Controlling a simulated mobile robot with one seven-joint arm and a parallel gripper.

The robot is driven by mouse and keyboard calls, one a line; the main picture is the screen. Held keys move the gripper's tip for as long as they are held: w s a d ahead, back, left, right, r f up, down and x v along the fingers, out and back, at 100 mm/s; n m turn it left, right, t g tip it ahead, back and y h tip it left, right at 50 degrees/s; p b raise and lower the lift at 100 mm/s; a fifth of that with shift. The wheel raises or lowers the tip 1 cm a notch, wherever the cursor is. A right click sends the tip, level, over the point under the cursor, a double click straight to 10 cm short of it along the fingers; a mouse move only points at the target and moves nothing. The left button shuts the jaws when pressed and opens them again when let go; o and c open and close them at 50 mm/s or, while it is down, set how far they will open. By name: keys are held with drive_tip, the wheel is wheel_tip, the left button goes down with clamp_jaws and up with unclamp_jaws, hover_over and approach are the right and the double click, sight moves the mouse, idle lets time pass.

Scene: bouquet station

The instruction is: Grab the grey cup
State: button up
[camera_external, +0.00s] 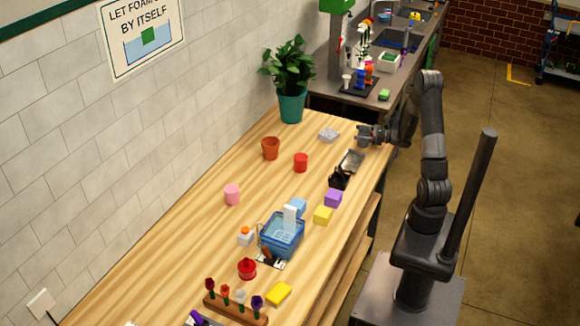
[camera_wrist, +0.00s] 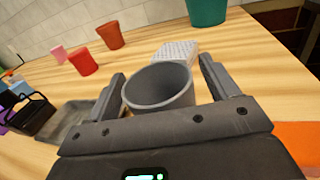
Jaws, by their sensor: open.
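The grey cup (camera_wrist: 160,112) stands upright in the middle of the wrist view, its round mouth open toward the camera. My gripper (camera_wrist: 162,70) is open, with one finger on each side of the cup. The left finger looks close to the cup's wall; a gap shows on the right. I cannot tell whether either finger touches it. In the external view, my gripper (camera_external: 364,135) is low over the far right end of the wooden table. The cup cannot be told apart from the dark gripper there.
A light grey textured block (camera_wrist: 178,50) lies just behind the cup. A grey tray (camera_wrist: 68,122) and a black holder (camera_wrist: 30,113) are to the left. Red cup (camera_wrist: 83,62), terracotta pot (camera_wrist: 110,36) and teal planter (camera_wrist: 207,10) stand farther back. Bare table (camera_external: 200,235) lies along the wall.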

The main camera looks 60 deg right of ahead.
drive_tip(key=shift+w+a, duration=0.1)
drive_tip(key=shift+w, duration=0.2)
drive_tip(key=shift+c, duration=0.3)
drive_tip(key=c, duration=1.1)
